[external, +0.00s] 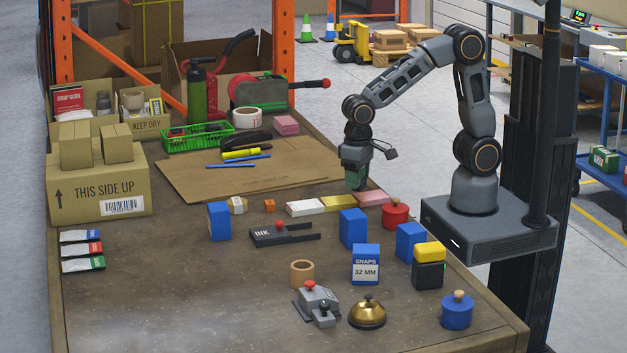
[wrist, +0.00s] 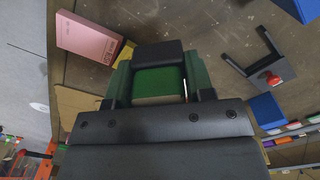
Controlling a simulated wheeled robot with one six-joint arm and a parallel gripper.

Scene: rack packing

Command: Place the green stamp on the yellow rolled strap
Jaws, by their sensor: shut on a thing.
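My gripper (external: 356,182) hangs at the end of the arm, pointing down, above the far right part of the table. In the wrist view my gripper (wrist: 160,85) is shut on a green block-like thing, the green stamp (wrist: 160,82). Its lower part is hidden there, and it is hard to make out in the external view. A yellow rounded thing (external: 430,252) lies on a black block at the right, and a yellow roll-like piece (external: 241,154) lies on the cardboard. I cannot tell which one is the yellow rolled strap. My gripper is apart from both.
A pink box (external: 372,198) lies close below my gripper and shows in the wrist view (wrist: 88,38). A red knobbed pot (external: 395,214) and blue boxes (external: 353,229) stand nearby. A black ink holder (external: 283,236) lies mid-table.

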